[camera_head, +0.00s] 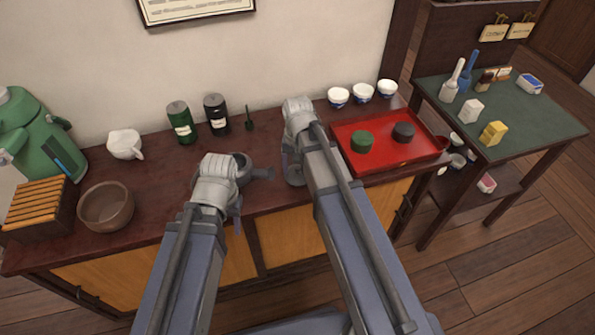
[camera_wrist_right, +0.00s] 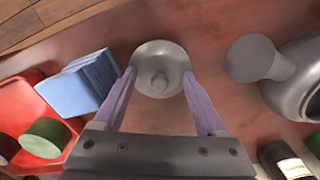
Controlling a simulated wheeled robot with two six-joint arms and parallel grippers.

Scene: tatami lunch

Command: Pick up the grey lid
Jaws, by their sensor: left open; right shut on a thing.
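The grey lid (camera_wrist_right: 160,58), round with a small knob, lies between the fingertips of my right gripper (camera_wrist_right: 159,78) in the right wrist view. The fingers are shut on its rim from both sides. I cannot tell whether it is clear of the counter. In the head view the right gripper (camera_head: 292,168) is beside the red tray, and its own arm hides the lid. The grey pot (camera_head: 245,168) with a side handle shows behind my left gripper (camera_head: 236,208), which is open. The pot (camera_wrist_right: 298,82) also shows at the right of the wrist view.
The red tray (camera_head: 408,154) holds a green (camera_head: 362,142) and a dark round piece (camera_head: 404,132). Canisters (camera_head: 180,122) and white cups (camera_head: 363,93) line the wall. A brown bowl (camera_head: 106,207) stands left.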

